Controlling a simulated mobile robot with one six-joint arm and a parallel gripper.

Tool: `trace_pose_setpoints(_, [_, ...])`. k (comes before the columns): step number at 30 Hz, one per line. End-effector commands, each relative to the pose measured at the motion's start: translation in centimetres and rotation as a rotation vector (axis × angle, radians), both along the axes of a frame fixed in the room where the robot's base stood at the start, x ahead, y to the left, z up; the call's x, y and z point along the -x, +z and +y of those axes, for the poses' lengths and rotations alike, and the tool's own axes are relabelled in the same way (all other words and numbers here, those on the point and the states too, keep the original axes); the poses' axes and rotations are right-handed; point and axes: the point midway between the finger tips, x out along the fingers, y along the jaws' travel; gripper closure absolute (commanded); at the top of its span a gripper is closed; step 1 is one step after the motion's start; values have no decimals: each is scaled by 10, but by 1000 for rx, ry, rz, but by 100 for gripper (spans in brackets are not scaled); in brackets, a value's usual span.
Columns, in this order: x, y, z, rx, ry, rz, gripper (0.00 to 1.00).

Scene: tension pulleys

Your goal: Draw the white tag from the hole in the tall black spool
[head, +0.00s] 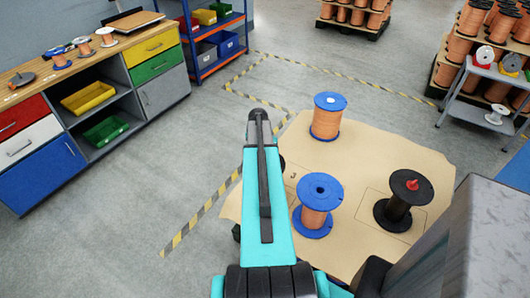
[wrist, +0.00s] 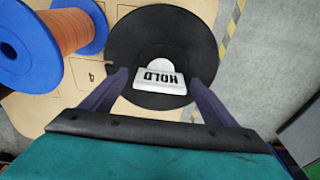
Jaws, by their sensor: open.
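The tall black spool (wrist: 125,48) shows from above in the wrist view as a round black flange. The white tag (wrist: 157,82), printed HOLD, stands at the flange's middle, with a rounded white part behind its plate. My gripper (wrist: 158,87) is open, with one dark finger on each side of the tag. The fingers look apart from the tag, though close to its ends. In the head view my arm hides the tag, the fingers and nearly all of this spool.
A blue-ended copper spool (wrist: 25,50) stands beside the black one. The head view shows blue-ended spools (head: 327,102) (head: 320,188) and a black spool with a red knob (head: 411,183) on the tan sheet (head: 375,150). My arm crosses the sheet's left side.

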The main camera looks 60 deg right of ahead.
Motion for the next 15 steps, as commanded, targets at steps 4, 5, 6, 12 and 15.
trace_pose_setpoints(4, [0,-1,0,0,0,0,20])
trace_pose_setpoints(5, [0,-1,0,0,0,0,20])
trace_pose_setpoints(6, [0,-1,0,0,0,0,20])
trace_pose_setpoints(12, [0,-1,0,0,0,0,38])
trace_pose_setpoints(15, [0,-1,0,0,0,0,55])
